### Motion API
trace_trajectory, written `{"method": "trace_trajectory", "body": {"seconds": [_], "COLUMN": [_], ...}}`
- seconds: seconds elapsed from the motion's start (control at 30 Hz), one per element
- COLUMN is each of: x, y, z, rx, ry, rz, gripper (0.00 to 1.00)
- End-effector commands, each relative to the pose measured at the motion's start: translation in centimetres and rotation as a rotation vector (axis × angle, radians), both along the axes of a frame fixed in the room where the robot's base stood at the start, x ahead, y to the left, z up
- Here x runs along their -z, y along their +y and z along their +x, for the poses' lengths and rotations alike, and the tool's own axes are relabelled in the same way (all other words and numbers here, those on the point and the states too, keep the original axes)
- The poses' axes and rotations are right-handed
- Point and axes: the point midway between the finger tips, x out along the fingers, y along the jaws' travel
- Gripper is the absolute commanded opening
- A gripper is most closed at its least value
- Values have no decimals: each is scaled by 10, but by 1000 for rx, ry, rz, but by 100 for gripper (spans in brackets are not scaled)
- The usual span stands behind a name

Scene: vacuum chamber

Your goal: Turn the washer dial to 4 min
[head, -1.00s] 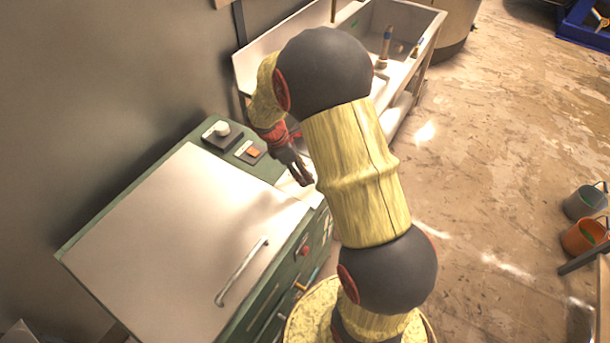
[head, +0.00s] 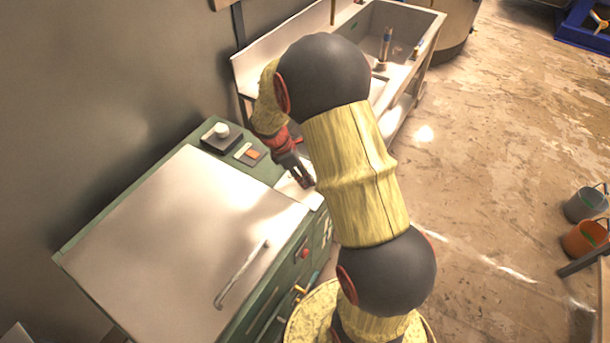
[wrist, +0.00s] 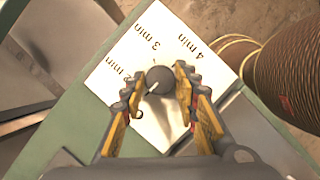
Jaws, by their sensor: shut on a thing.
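The washer dial's white plate (wrist: 152,48) sits on the green top of the washer, with labels "3 min" and "4 min" and one partly hidden label ending in "min". Its round grey knob (wrist: 159,83) lies between the fingertips of my gripper (wrist: 162,76) in the wrist view. The jaws are shut on the knob from both sides. I cannot clearly tell which label the knob points at. In the head view my gripper (head: 306,182) is over the white plate (head: 291,190) at the washer's right corner; the knob is hidden there.
The washer's pale lid (head: 165,245) with a bar handle (head: 241,274) lies left of the dial. A small box with a white knob (head: 221,132) and an orange switch (head: 251,154) stand behind. A sink (head: 385,45) is beyond. Two buckets (head: 584,204) stand on the floor at right.

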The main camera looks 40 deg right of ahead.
Motion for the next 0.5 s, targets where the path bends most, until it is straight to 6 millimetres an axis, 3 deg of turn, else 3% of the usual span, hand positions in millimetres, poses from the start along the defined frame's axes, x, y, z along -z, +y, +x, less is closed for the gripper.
{"method": "trace_trajectory", "body": {"seconds": [0.27,0.5], "x": [0,0], "y": [0,0], "z": [0,0], "rx": [0,21], "ry": [1,2], "rz": [0,0], "gripper": [5,5]}}
